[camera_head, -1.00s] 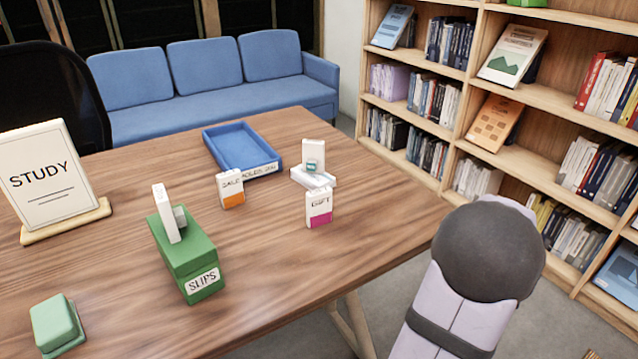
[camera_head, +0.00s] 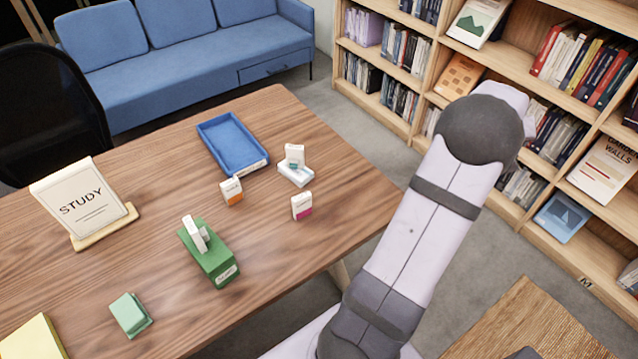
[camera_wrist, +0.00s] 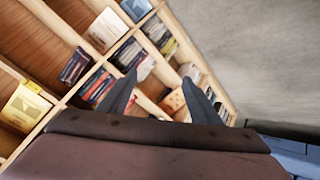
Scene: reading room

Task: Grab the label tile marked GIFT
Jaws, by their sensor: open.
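The GIFT label tile (camera_head: 301,206) is a small white upright block with a magenta lower band. It stands on the wooden table near its right edge; its lettering is too small to read now but showed in the earlier view. A similar white tile with an orange band (camera_head: 231,190) stands to its left. Another white tile with a teal mark (camera_head: 294,155) stands on a white base behind it. My gripper (camera_wrist: 158,90) is open and empty in the wrist view, facing the bookshelves, away from the table. My gripper is not seen in the head view.
A blue tray (camera_head: 222,160) lies behind the tiles. A green SLIPS box (camera_head: 222,268) with a white tile on top stands left of the GIFT tile. A STUDY sign (camera_head: 80,205) and a green block (camera_head: 131,314) are further left. Bookshelves (camera_head: 425,75) stand behind my arm.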

